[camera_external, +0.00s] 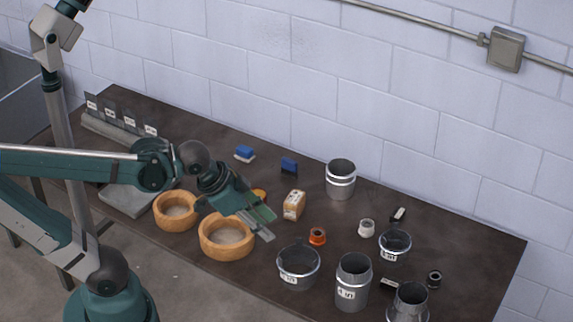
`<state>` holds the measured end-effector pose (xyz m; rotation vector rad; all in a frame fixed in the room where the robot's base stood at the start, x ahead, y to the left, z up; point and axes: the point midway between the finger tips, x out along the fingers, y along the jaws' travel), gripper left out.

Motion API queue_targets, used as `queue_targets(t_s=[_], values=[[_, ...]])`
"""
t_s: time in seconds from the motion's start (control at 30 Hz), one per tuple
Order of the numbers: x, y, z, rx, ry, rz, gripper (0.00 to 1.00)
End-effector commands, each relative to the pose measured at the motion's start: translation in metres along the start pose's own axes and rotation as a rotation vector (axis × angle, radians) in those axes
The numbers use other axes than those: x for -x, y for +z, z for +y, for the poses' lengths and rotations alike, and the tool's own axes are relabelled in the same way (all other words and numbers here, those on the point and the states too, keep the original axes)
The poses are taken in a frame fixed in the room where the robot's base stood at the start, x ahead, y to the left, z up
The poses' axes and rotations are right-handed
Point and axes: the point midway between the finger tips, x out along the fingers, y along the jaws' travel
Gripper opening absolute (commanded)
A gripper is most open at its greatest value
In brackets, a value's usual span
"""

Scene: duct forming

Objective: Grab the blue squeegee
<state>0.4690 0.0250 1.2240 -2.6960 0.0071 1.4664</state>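Two small blue items lie toward the back of the dark table, near the wall. One is a blue block with a white lower part (245,153). The other is a blue piece with a dark lower part (289,166), to its right. Both are small here, and I cannot tell for sure which is the squeegee. My gripper (270,227) is above the table in front of both items, pointing down to the right. Its two fingers are apart with nothing visible between them. It is not touching either blue item.
Two round wooden bowls (203,244) are below and left of my gripper. A small wooden block (294,205) and an orange fitting (317,237) are to its right. Several metal duct pieces (354,291) fill the right side. The wall (330,100) borders the table's back edge.

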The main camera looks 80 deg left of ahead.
Motion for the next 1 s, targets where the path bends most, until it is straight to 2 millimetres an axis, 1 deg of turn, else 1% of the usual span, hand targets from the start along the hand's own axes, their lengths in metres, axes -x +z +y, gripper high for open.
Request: queue_targets(t_s=[0.03, 0.4, 0.67, 1.0], values=[[-0.001, -0.008, -0.006, -0.009, -0.006, -0.008, 0.3], [-0.018, -0.053, -0.054, -0.104, -0.033, -0.082, 0.3], [-0.035, -0.08, -0.092, -0.169, -0.041, -0.137, 0.3], [-0.062, -0.109, -0.148, -0.251, -0.04, -0.207, 0.3]])
